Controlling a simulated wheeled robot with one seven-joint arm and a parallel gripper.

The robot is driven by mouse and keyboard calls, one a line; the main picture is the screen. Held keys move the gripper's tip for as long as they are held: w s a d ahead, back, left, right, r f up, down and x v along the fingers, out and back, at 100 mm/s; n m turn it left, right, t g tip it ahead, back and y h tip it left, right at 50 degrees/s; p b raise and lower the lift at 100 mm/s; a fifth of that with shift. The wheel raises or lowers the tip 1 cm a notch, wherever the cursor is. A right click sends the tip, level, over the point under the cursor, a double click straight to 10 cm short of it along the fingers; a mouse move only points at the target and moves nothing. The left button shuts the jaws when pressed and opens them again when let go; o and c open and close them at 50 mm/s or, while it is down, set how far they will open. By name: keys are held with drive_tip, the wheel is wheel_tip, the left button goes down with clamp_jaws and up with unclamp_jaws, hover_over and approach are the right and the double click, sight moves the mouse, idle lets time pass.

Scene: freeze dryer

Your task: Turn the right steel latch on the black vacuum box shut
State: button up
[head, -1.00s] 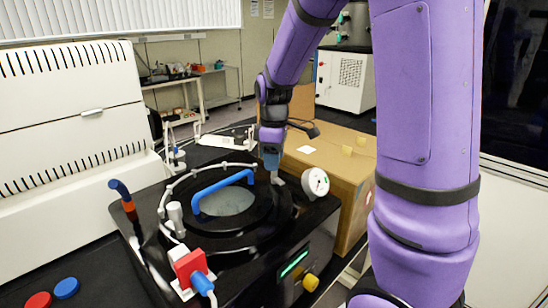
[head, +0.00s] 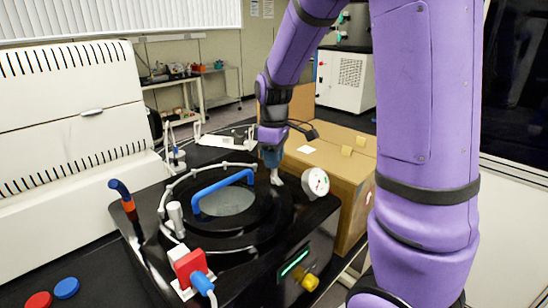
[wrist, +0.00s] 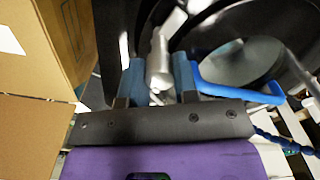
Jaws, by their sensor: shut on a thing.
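The black vacuum box (head: 150,262) stands on the dark bench, with a round black lid bearing a blue handle (head: 222,188). The right steel latch (head: 276,179) is at the lid's far right edge, beside the white dial gauge. My gripper (head: 272,163) points down over it, its blue fingers shut on the latch. In the wrist view the latch (wrist: 160,55) stands between the two blue fingertips (wrist: 159,80), next to the dark lid. The fingers hide part of the latch, so its exact turn is hard to tell.
The dial gauge (head: 315,182) stands close to the right of my gripper. A cardboard box (head: 335,165) sits just behind and right. The other steel latch (head: 175,218) is at the lid's left side, near a red and blue hose fitting (head: 188,265).

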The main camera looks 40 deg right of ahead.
drive_tip(key=m, duration=1.2)
drive_tip(key=shift+m, duration=2.2)
drive_tip(key=o, duration=0.9)
drive_tip(key=shift+r, duration=0.1)
wheel_tip(320, 180, up, 11)
drive_tip(key=shift+f, duration=0.15)
